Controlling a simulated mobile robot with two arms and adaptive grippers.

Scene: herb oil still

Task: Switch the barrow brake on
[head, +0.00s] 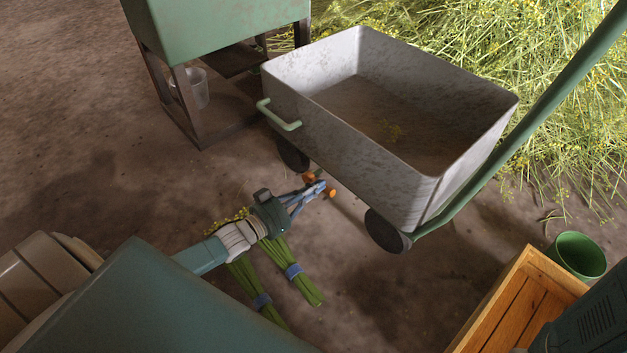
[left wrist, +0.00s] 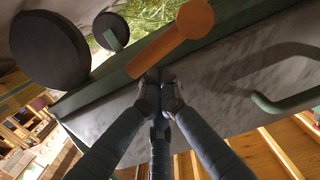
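The barrow (head: 345,125) is a worn grey tub on a green frame with dark wheels. An orange brake lever (left wrist: 170,40) with a round end shows at its underside in the left wrist view. In the head view, orange parts of it show on both sides of my left gripper (head: 319,188). My left gripper's blue-grey fingers are drawn together with nothing seen between them; in the left wrist view the fingertips (left wrist: 160,92) are just short of the lever, and I cannot tell whether they touch it. My right gripper is not in view.
Tied green herb bundles (head: 300,280) lie on the ground below my left wrist. A green stand (head: 220,30) with a clear bucket (head: 193,88) is behind left. A wooden crate (head: 520,295) and green bucket (head: 577,255) stand at right. Yellow-flowered herbs (head: 560,110) fill the back right.

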